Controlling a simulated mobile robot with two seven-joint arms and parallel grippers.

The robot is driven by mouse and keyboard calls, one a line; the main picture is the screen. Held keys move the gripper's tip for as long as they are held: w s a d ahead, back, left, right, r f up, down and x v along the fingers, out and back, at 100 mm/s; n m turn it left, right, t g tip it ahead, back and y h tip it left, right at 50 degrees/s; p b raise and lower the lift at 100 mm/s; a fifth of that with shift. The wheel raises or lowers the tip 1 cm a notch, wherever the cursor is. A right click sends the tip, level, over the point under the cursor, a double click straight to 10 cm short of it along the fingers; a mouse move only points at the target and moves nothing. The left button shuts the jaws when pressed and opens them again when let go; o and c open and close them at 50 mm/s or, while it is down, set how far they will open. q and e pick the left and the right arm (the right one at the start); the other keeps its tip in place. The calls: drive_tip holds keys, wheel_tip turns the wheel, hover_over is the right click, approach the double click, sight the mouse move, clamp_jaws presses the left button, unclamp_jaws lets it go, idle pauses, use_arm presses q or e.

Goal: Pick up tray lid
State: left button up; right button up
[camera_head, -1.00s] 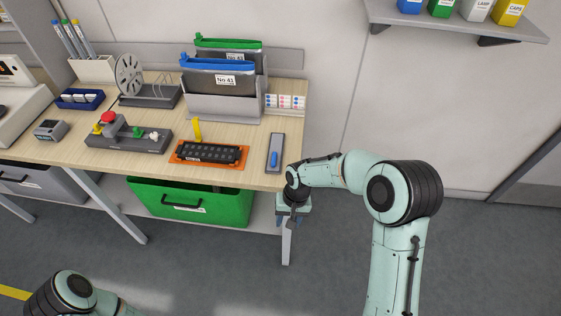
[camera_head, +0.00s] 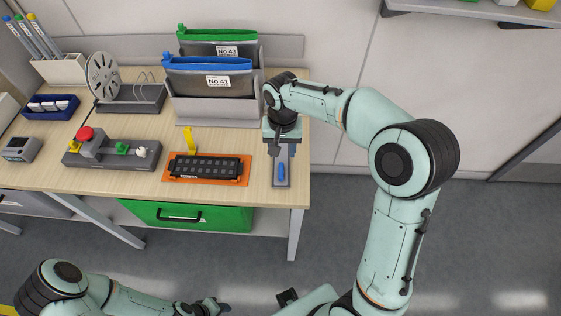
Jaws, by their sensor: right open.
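A narrow grey plate with a blue handle (camera_head: 281,173), which looks like the tray lid, lies on the wooden table near its right end. My right gripper (camera_head: 281,152) is open and points down over the far part of this plate, hiding that part. I cannot tell how high above it the fingers are. A black tray with several pockets (camera_head: 205,167) sits on an orange mat (camera_head: 243,182) to the left of the plate. My left arm comes in at the bottom left, with its gripper (camera_head: 222,306) low in the picture, its jaws unclear.
A grey holder (camera_head: 215,112) with two zip pouches (camera_head: 208,80) stands behind the black tray. A yellow upright piece (camera_head: 189,139) rises at the mat's back edge. A switch box (camera_head: 110,155), a reel stand (camera_head: 131,100) and a blue bin (camera_head: 50,107) stand further left. A green drawer (camera_head: 185,215) is below.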

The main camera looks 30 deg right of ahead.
sight(281, 164)
drive_tip(key=f, duration=0.8)
drive_tip(key=shift+w, duration=0.4)
drive_tip(key=shift+r, duration=0.1)
clamp_jaws()
